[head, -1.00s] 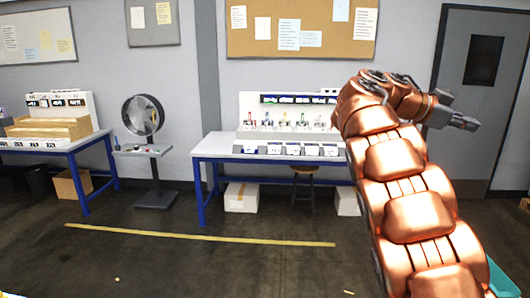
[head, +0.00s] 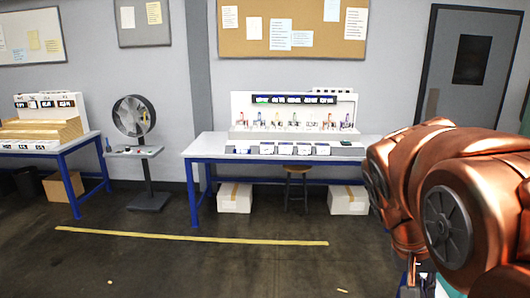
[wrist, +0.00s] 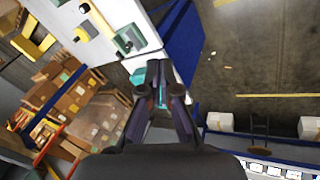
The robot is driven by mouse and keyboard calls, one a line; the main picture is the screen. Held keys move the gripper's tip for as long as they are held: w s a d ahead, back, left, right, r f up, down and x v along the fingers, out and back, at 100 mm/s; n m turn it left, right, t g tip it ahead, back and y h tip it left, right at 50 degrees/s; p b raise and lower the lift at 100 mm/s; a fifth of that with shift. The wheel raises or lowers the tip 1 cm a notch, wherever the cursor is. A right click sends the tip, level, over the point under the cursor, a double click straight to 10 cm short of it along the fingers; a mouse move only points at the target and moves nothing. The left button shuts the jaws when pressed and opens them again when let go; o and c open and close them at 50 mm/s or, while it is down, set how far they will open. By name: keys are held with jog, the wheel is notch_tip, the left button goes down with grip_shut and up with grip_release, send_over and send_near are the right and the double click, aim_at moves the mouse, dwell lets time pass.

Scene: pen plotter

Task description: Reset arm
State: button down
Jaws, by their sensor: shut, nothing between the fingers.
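My copper-coloured arm (head: 440,190) is bent at the right of the head view, in front of the right end of the workbench. Its lower part points down toward the floor, and my gripper there is mostly hidden or cut off. In the wrist view my gripper (wrist: 161,85) is shut and empty, with its dark fingers together. Behind the fingertips are a white surface and a blue panel.
A white workbench (head: 190,148) with blue legs carries the pen plotter station (head: 241,130). A fan on a stand (head: 148,185) and a second table (head: 70,147) stand left. Shelves with cardboard boxes (wrist: 85,90) show in the wrist view. The floor in front is open.

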jog(key=s+a+f+n+y, duration=0.2)
jog(key=s+a+f+n, duration=0.1)
jog(key=s+a+f, duration=0.2)
jog(key=s+a+f+n+g+y, duration=0.1)
jog(key=s+a+f+n+y, duration=0.2)
jog(key=s+a, duration=0.6)
notch_tip(320, 180, down, 3)
jog(key=shift+s+a+r+n, duration=0.15)
jog(key=shift+s+a+n, duration=0.2)
jog(key=shift+s, duration=0.4)
jog(key=shift+d, duration=0.2)
